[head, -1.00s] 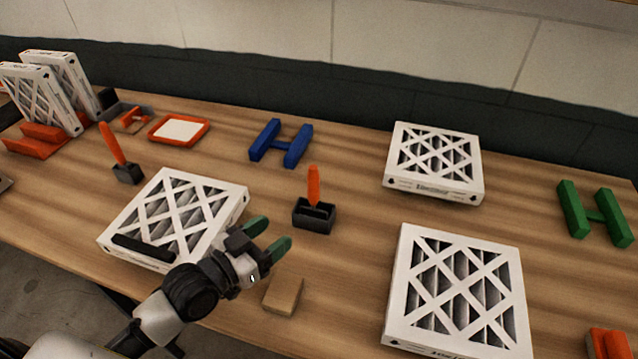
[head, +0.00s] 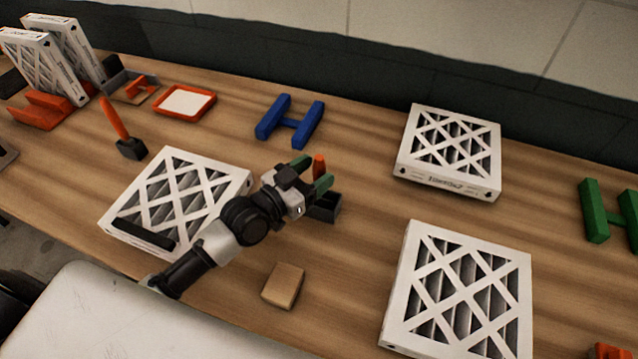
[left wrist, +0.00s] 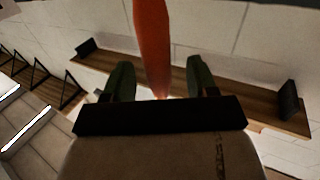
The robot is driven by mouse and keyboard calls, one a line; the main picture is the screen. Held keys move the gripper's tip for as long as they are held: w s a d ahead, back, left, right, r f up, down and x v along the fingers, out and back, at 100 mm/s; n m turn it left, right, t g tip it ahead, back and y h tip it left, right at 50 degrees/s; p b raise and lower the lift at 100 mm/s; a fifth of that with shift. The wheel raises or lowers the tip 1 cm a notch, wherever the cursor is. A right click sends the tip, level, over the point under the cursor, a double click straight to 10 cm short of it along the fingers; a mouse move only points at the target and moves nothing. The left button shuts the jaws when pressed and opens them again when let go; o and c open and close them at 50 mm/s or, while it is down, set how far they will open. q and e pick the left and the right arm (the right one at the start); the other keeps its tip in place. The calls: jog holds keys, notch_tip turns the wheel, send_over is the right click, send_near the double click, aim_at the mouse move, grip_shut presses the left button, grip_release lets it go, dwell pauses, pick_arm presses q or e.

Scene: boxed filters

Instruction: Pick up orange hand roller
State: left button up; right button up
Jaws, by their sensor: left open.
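The orange hand roller (head: 319,165) stands upright in a small dark holder (head: 328,208) near the middle of the table. Its lower part is hidden behind my gripper in the head view. My left gripper (head: 314,174) is open, with its green fingertips on either side of the orange handle. In the left wrist view, the orange handle (left wrist: 152,45) rises between the two open fingers (left wrist: 160,82). I cannot tell whether either finger touches it. My right gripper is not in view.
Framed filters lie to the left (head: 180,200), right (head: 460,290) and back right (head: 450,150). A tan block (head: 283,286) lies in front. A blue H-shaped stand (head: 290,122) is behind the roller. Another orange-handled tool (head: 115,120) stands at left.

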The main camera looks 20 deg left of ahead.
pick_arm(q)
jog(key=x, duration=0.3)
jog(key=shift+w+d, duration=0.15)
jog(key=shift+c, duration=0.2)
jog(key=c, duration=0.9)
jog(key=shift+r, duration=0.1)
jog(key=shift+c, duration=0.4)
jog(key=shift+r, duration=0.1)
